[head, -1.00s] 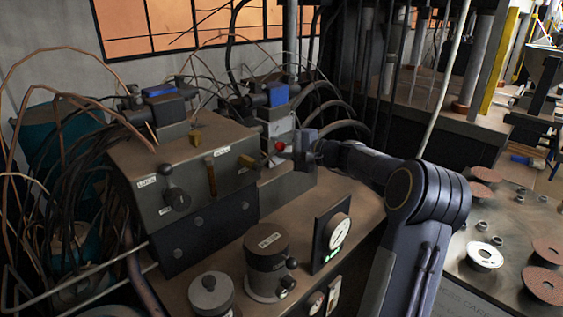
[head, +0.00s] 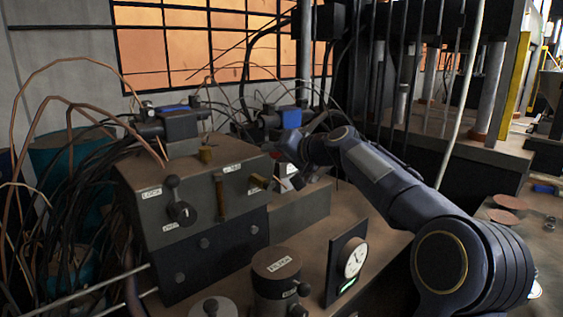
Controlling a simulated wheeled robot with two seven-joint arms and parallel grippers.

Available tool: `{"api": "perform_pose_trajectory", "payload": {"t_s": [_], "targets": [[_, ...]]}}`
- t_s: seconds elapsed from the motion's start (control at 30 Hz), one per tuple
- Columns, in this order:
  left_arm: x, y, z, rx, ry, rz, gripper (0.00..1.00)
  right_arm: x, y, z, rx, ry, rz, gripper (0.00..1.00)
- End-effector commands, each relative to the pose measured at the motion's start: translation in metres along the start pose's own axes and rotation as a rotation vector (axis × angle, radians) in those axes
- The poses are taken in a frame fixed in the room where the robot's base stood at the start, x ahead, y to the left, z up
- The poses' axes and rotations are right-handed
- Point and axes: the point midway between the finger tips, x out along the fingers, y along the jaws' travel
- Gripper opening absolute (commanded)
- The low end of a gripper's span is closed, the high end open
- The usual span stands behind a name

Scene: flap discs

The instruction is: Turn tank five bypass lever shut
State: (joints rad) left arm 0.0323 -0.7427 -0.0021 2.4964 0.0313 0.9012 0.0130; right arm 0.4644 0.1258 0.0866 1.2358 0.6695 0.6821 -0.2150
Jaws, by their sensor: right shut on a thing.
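A grey-brown valve block (head: 190,215) stands left of centre in the head view, with several levers and white labels on its front. My right gripper (head: 287,158) is at the block's back right corner. It is shut on what looks like the red-ended lever, which is mostly hidden by the gripper. Whether this lever carries a tank five label cannot be read. My left gripper is not in view.
A round gauge (head: 355,260) and a labelled filter canister (head: 278,275) stand in front of the block. Hoses and cables crowd the left and back. Blue-topped valves (head: 178,122) sit behind. Brown discs (head: 510,202) lie on a bench at the right.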

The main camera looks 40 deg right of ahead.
Motion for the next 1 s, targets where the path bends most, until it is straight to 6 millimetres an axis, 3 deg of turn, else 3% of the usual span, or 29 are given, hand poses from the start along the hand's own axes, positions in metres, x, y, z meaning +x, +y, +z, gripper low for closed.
{"api": "perform_pose_trajectory", "payload": {"t_s": [0.4, 1.0], "targets": [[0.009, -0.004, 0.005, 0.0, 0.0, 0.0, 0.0, 0.002, -0.014, 0.015, -0.204, 0.03, 0.05, 0.0], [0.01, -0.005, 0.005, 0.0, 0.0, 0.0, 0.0, 0.002, -0.016, 0.018, -0.241, 0.032, 0.062, 0.0]]}}
